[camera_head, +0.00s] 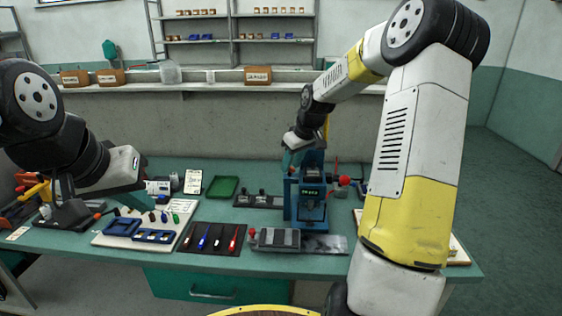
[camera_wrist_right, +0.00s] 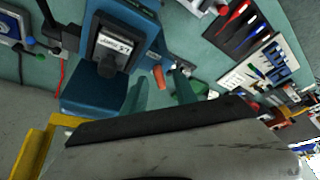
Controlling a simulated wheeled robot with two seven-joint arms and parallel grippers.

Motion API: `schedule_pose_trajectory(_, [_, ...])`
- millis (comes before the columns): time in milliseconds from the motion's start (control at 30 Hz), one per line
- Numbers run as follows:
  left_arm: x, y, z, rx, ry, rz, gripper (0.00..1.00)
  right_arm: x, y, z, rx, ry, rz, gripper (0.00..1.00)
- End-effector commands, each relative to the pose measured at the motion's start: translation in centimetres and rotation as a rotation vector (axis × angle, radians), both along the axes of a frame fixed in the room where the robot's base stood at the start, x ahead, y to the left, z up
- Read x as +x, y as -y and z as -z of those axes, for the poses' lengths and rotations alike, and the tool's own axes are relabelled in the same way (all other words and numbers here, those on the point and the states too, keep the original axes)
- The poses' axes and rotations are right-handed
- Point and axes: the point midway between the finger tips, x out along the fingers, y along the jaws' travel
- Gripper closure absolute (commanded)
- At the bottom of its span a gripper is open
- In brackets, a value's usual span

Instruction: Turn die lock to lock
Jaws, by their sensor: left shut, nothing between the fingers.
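A blue press (camera_head: 308,205) with a dark labelled panel stands at the middle of the bench; it also shows in the right wrist view (camera_wrist_right: 88,92). A small orange-red lever (camera_wrist_right: 158,77) is on the press side in that view; I cannot tell for certain that it is the die lock. My right gripper (camera_wrist_right: 160,95) is open, its teal fingers apart with the lever beyond and between them; contact is not clear. In the head view the right gripper (camera_head: 293,160) is beside the top of the press. My left gripper (camera_head: 143,198) is shut and empty over the left of the bench.
A dark mat with coloured tools (camera_head: 212,238) and a white board with blue bins (camera_head: 112,238) lie left of the press. A green tray (camera_head: 222,187) is behind them. A grey block (camera_head: 278,238) is in front of the press. A red knob (camera_head: 344,180) sticks out right.

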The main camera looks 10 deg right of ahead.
Motion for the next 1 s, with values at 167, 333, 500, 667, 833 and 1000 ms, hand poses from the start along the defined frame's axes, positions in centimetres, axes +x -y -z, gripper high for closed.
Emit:
schedule_pose_trajectory(167, [0.0, 0.0, 0.0, 0.0, 0.0, 0.0, 1.0, -0.01, 0.02, -0.01, 0.0, 0.0, 0.0, 0.85])
schedule_pose_trajectory(333, [0.0, 0.0, 0.0, 0.0, 0.0, 0.0, 1.0, -0.02, 0.02, -0.02, 0.0, -0.001, 0.0, 1.0])
schedule_pose_trajectory(500, [0.0, 0.0, 0.0, 0.0, 0.0, 0.0, 1.0, -0.02, 0.01, -0.03, 0.0, -0.001, 0.003, 1.0])
schedule_pose_trajectory(667, [0.0, 0.0, 0.0, 0.0, 0.0, 0.0, 1.0, -0.05, -0.06, -0.04, -0.001, 0.0, 0.034, 1.0])
schedule_pose_trajectory(833, [0.0, 0.0, 0.0, 0.0, 0.0, 0.0, 1.0, -0.09, -0.2, -0.06, -0.002, 0.0, 0.116, 1.0])
schedule_pose_trajectory(1000, [0.0, 0.0, 0.0, 0.0, 0.0, 0.0, 1.0, -0.14, -0.46, -0.07, -0.003, 0.0, 0.245, 1.0])
